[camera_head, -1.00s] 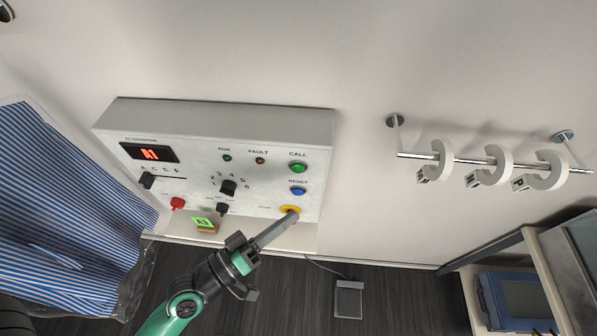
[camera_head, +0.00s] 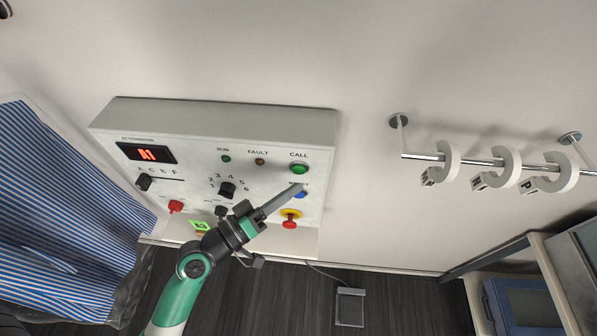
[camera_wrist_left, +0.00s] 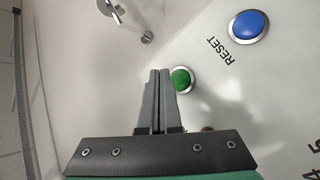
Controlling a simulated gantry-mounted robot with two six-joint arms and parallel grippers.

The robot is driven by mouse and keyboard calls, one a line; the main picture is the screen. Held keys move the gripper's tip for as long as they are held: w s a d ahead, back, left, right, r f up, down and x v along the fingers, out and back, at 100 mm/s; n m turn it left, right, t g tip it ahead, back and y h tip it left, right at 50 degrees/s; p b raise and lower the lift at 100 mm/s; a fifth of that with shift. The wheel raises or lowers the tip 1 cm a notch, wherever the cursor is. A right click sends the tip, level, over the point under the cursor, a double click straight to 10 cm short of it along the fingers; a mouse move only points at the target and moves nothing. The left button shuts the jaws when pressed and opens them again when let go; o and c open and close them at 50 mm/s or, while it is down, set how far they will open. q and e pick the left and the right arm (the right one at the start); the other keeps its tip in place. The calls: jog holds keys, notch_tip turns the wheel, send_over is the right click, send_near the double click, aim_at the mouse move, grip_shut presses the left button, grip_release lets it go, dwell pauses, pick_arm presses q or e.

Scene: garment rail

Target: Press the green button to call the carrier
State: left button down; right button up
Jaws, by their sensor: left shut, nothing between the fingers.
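The green button (camera_head: 299,169) sits under the word CALL at the upper right of the white control panel (camera_head: 190,190). My left gripper (camera_head: 299,188) is shut and empty. In the head view its tip is just below the green button and overlaps part of the blue RESET button (camera_head: 300,195). In the left wrist view the shut fingers (camera_wrist_left: 157,75) point at the panel, with the green button (camera_wrist_left: 181,79) just right of their tips. I cannot tell whether they touch the panel. The blue button (camera_wrist_left: 249,26) is farther up and right there. My right gripper is not in view.
A red knob on a yellow ring (camera_head: 290,222) is below the blue button. Dials and a red display (camera_head: 147,153) fill the panel's left. Striped fabric (camera_head: 60,220) hangs at the left. A rail with white rings (camera_head: 505,167) is on the wall at the right.

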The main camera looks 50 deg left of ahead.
aim_at(299, 169)
pick_arm(q)
jog(key=shift+w+a, duration=0.55)
jog(key=shift+w, duration=0.05)
dwell(1.6)
jog(key=shift+w+a, duration=0.3)
